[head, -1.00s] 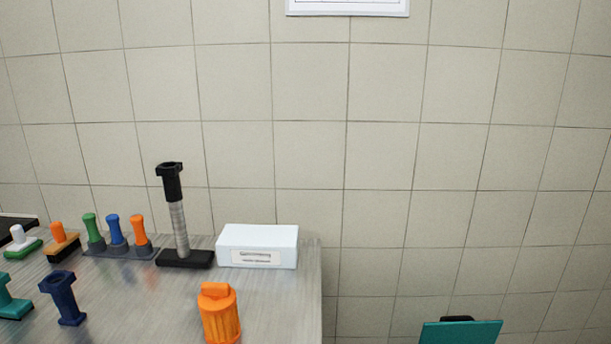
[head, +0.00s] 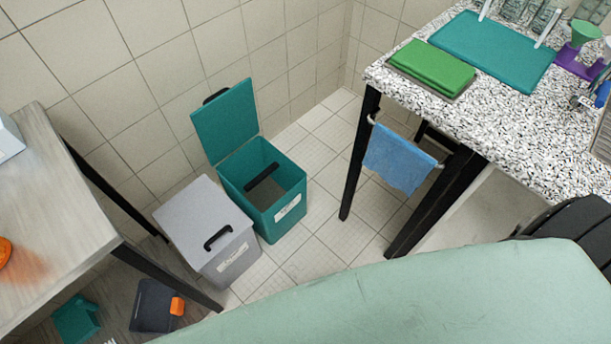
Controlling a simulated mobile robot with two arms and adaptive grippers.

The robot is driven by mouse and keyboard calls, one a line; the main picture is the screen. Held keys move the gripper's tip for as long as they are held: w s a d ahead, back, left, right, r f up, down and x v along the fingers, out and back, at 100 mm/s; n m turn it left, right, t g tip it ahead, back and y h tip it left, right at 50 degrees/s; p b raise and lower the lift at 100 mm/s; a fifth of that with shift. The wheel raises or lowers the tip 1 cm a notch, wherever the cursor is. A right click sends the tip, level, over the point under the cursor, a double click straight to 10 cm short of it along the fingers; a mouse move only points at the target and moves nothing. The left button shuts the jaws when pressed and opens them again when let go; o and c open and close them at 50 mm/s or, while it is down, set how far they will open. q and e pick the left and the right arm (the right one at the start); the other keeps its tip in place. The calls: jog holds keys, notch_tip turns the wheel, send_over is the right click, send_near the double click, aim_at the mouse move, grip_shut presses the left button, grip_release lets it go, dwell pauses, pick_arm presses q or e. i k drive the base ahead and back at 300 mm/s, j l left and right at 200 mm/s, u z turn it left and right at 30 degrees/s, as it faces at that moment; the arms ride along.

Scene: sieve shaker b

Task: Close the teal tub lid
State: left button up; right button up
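The teal tub (head: 287,198) stands on the tiled floor between two tables, with a white label on its front. Its teal lid (head: 224,121) is open, standing up and tilted back at the tub's rear edge near the wall. A black handle shows behind the lid's top edge. A dark bar lies across the inside of the tub; I cannot tell what it is. Neither of my grippers is in view.
A grey tub (head: 228,265) with a closed, black-handled lid (head: 203,217) stands directly left of the teal tub. A metal table (head: 55,190) is at left, a speckled counter (head: 520,130) with a hanging blue towel (head: 398,157) at right. A large pale green surface (head: 420,300) fills the bottom foreground.

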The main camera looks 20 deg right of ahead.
aim_at(228, 118)
jog(key=z, duration=0.2)
jog(key=i+l+u, duration=0.2)
jog(key=u, duration=0.3)
jog(key=i+l+u, duration=0.15)
jog(key=l+u, duration=0.35)
jog(key=i+l+u, duration=0.1)
jog(key=l+u, duration=0.35)
